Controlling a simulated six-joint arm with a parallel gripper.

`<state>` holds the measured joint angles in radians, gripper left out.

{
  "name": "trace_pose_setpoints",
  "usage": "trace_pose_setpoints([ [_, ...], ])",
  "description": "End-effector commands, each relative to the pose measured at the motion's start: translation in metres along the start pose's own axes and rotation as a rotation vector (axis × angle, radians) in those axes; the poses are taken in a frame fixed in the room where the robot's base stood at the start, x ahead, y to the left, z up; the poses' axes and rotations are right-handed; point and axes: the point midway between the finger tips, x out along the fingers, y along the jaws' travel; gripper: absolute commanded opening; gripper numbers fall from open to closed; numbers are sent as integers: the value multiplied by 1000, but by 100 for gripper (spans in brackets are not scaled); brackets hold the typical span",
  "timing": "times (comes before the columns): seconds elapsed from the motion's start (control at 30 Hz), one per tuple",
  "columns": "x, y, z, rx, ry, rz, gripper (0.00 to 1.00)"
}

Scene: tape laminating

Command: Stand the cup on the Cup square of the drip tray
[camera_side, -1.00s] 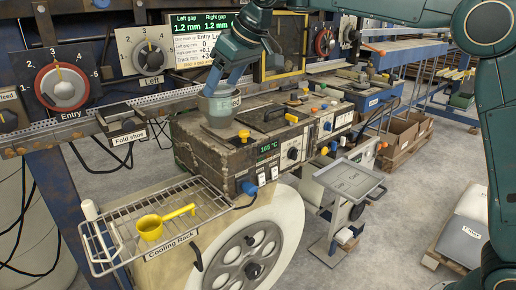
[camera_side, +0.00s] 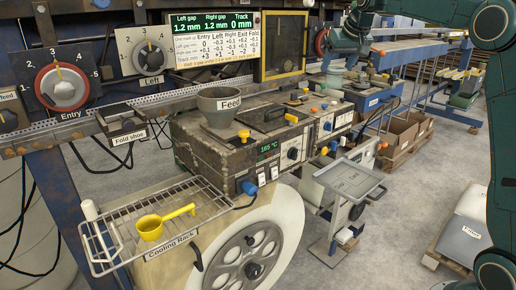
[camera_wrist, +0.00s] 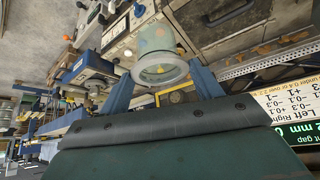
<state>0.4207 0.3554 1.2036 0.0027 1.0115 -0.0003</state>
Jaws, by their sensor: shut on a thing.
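In the wrist view a pale translucent cup (camera_wrist: 150,40) sits between the two blue fingers of my gripper (camera_wrist: 161,76), which is shut on it. A round rim of the cup faces the wrist camera. In the side view my arm reaches to the upper right, over the back part of the line, and the cup is too small there to tell clearly.
A yellow ladle (camera_side: 152,228) lies on the cooling rack (camera_side: 205,232). A yellow-framed panel (camera_side: 285,45) and a lit display (camera_side: 213,28) stand behind. Cardboard boxes (camera_side: 402,135) and open floor lie to the right.

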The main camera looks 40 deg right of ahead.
Motion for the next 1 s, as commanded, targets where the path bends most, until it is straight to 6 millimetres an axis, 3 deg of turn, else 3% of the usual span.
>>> trace_pose_setpoints([
  [0.1,-1,35,1,59,1,38,41],
  [0.37,-3,86,6,145,0,93,41],
  [0.7,41,82,34,138,-4,89,41],
  [1.0,109,81,78,138,-5,88,41],
])
